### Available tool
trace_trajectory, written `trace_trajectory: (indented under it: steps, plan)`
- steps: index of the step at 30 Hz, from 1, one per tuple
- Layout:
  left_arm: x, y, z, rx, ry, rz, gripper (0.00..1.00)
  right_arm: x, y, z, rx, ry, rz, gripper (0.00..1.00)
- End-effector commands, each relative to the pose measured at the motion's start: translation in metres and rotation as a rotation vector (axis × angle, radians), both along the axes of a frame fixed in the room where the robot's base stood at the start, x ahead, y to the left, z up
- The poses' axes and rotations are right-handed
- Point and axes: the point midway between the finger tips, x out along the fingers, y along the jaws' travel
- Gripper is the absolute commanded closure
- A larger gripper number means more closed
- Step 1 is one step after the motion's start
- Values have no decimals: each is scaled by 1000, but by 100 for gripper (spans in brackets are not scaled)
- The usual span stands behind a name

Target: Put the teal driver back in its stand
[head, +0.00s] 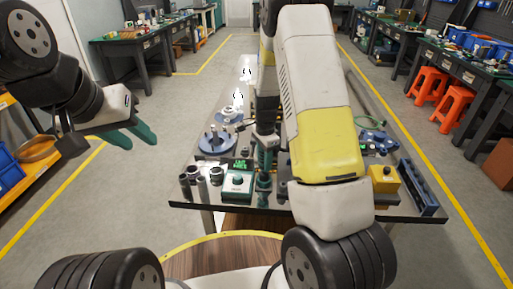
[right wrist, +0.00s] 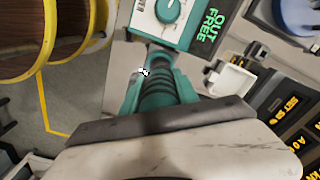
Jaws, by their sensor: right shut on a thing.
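The teal driver (right wrist: 158,96) shows as a ribbed teal body between the fingers of my right gripper (right wrist: 155,85) in the right wrist view. My right gripper is shut on it. In the head view my right gripper (head: 265,152) points down over the table's front half, and the driver's lower part (head: 263,186) shows below it, roughly upright, beside the teal knob box. I cannot tell whether its lower end touches anything. I cannot clearly make out the driver's stand. My left gripper (head: 131,136) is open and empty, left of the table and clear of it.
The table (head: 185,205) holds the knob box (head: 237,186), dark and metal cylinders (head: 202,188) left of it, a blue disc with pegs (head: 215,141), a yellow box (head: 383,180) and a long blue block (head: 418,187) at right. My right arm hides the table's middle.

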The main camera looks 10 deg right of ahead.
Motion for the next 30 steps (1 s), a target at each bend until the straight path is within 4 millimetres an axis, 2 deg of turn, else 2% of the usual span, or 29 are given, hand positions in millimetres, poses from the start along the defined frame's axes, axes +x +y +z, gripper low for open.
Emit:
trace_trajectory:
  steps: [10, 30]
  plan:
    - [0, 0, 0, 0, 0, 0, 64, 0, 0, -10, -1, -1, 0, 100]
    - [0, 0, 0, 0, 0, 0, 64, 0, 0, -14, 0, -1, 0, 100]
